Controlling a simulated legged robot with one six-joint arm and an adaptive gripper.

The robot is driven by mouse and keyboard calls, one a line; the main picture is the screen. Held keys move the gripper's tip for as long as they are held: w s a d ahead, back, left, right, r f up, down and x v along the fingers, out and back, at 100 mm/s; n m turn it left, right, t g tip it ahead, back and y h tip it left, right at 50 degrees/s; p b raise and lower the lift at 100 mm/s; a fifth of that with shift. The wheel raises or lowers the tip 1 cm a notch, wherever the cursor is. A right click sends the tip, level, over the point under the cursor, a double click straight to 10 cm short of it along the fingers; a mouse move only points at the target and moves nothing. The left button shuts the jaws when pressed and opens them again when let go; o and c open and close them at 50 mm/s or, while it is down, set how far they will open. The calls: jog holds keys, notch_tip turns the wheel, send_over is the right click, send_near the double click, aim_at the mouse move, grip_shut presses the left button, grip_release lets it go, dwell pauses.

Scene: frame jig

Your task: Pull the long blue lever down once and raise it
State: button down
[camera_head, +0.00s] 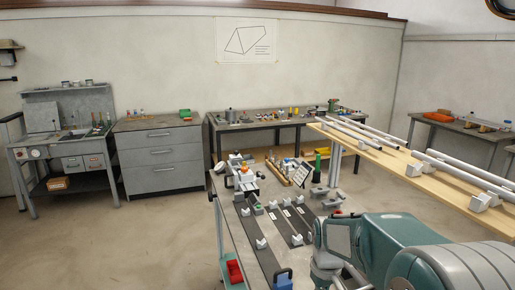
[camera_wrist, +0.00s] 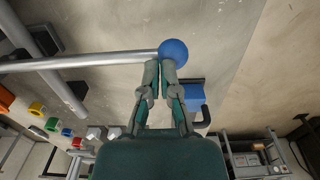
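The long lever shows in the wrist view as a silver rod (camera_wrist: 85,60) that runs in from the left edge and ends in a blue ball (camera_wrist: 173,50). My gripper (camera_wrist: 160,65) has its two green-grey fingers almost together, with only a thin gap between them. The fingertips are at the lower side of the ball, where it joins the rod. Whether they touch it I cannot tell. Nothing shows between the fingers. In the head view I cannot make out the lever or my fingers; my arm fills the lower right.
A blue block with a dark handle (camera_wrist: 194,96) is just right of my fingers in the wrist view. A workbench with dark rails (camera_head: 262,258) stands ahead. A wooden table with pipes (camera_head: 395,165) is at right. Open floor (camera_head: 120,235) lies left.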

jog(key=shift+s+f, duration=0.1)
jog(key=shift+f, duration=0.25)
dwell(0.5)
jog(key=shift+r, duration=0.1)
notch_tip(320, 180, up, 14)
dwell(1.6)
jog(key=s+f+m+t, duration=0.1)
jog(key=s+m+t, duration=0.2)
jog(key=s, duration=1.7)
jog(key=t, duration=0.2)
jog(key=shift+s+m+t, duration=0.3)
jog(key=shift+s, duration=0.05)
